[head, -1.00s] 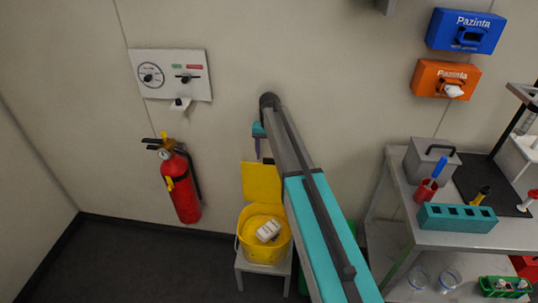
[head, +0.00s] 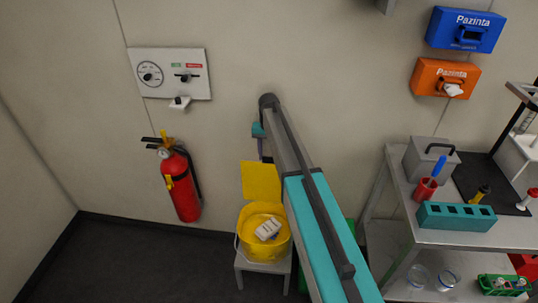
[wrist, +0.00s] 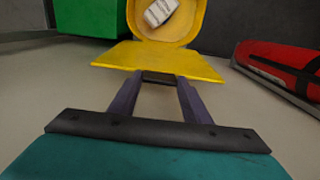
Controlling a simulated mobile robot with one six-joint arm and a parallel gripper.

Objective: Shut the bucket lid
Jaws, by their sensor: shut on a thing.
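The yellow bucket (head: 248,247) stands upright on a small stool, with its lid (head: 261,181) standing open at its back, against the wall side. In the wrist view the lid (wrist: 160,60) lies in front of my gripper (wrist: 162,82), and the open bucket (wrist: 194,35) is beyond it. My gripper's two purple fingers are shut on a small dark tab (wrist: 163,77) at the lid's near edge. In the head view my arm hides most of the gripper. A white item (head: 268,230) lies inside the bucket.
A red fire extinguisher (head: 182,180) hangs on the wall left of the bucket. A metal table (head: 470,242) with a teal rack (head: 456,216) stands to the right. A green container (wrist: 90,18) is close beside the bucket. A wall panel (head: 170,73) is above.

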